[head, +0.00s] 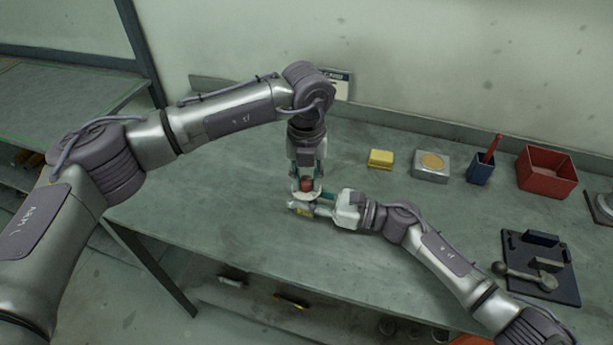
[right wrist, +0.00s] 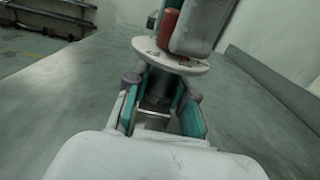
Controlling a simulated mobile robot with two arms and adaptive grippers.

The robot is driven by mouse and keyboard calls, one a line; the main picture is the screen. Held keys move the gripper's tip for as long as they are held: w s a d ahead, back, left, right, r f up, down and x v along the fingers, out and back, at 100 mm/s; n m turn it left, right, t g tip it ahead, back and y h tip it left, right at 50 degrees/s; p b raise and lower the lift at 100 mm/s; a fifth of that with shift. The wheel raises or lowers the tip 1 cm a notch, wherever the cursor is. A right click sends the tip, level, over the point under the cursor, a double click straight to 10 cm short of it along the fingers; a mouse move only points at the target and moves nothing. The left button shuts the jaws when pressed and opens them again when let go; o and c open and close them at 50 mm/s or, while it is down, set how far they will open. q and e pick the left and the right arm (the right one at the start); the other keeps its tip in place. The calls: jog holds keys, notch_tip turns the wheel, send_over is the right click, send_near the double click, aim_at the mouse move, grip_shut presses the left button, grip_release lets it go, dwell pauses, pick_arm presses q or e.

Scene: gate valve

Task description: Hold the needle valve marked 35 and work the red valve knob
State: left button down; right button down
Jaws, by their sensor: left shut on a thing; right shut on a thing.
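The needle valve stands on the green-grey bench near the middle of the head view. Its red knob (head: 306,184) shows between the fingers of my left gripper (head: 306,182), which comes down from above and is shut on it. The knob also shows in the right wrist view (right wrist: 168,27), partly hidden by a left finger. A pale round disc (right wrist: 170,60) sits below the knob. My right gripper (head: 318,209) reaches in from the right and is shut on the metal valve body (right wrist: 157,88) under the disc. I cannot read the number 35.
A yellow block (head: 381,159), a box with a yellow round top (head: 431,166), a blue cup (head: 481,169) and a red bin (head: 546,171) stand along the back right. A dark fixture (head: 540,268) lies at the right. The left bench surface is clear.

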aim_at(306, 179)
pick_arm(q)
jog(key=n, duration=0.4)
jog(key=shift+n, duration=0.3)
jog(key=n, duration=0.4)
jog(key=shift+n, duration=0.3)
jog(key=n, duration=0.4)
jog(key=shift+a, duration=0.1)
jog(key=shift+n, duration=2.1)
jog(key=c, duration=0.9)
grip_release()
jog(key=shift+o, duration=0.2)
notch_tip(306, 179, up, 12)
